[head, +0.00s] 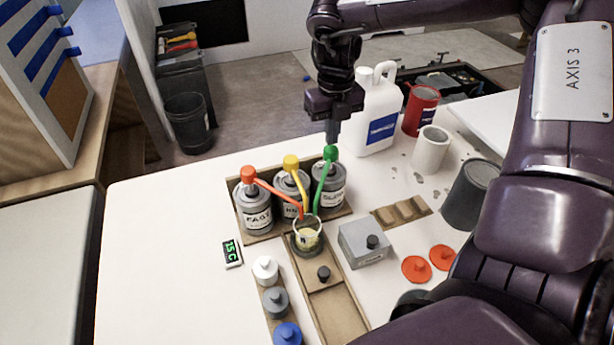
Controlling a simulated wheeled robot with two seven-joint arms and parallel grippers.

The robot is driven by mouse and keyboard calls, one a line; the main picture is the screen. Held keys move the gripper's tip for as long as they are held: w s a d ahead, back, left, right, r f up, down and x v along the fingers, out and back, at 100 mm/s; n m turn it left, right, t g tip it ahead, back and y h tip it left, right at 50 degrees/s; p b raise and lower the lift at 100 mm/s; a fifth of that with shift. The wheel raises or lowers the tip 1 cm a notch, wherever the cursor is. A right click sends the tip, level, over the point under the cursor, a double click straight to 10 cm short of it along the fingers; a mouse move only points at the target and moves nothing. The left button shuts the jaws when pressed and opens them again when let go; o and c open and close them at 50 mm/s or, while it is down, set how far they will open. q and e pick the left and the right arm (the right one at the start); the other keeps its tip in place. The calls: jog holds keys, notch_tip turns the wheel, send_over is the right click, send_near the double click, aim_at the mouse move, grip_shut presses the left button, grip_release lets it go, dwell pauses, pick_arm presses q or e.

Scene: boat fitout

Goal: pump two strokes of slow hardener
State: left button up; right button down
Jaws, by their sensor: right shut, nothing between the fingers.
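The can labelled SLOW (328,190) stands at the right end of a wooden rack, with a green pump head (331,153) and a green spout. My right gripper (332,142) points down, shut, its fingertips at the top of the green pump head. Whether they touch it or hover just above, I cannot tell. A clear cup (307,236) with some pale yellow liquid stands in front of the rack, under the spout ends. The FAST can (255,208) has a red pump, and the middle can (291,188) a yellow one. My left gripper is not in view.
A white jug (377,115), a red can (420,110) and a white cup (430,150) stand behind to the right. A grey box (363,244) and orange lids (416,269) lie right of the clear cup. A small display (232,254) lies left. The table's left part is clear.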

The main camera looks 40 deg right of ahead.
aim_at(331, 149)
jog(key=shift+f, duration=0.2)
jog(key=shift+f+b, duration=1.55)
jog(key=shift+f, duration=0.4)
jog(key=shift+r, duration=0.15)
jog(key=shift+r+p, duration=1.65)
jog(key=shift+r, duration=0.35)
jog(key=shift+f, duration=0.1)
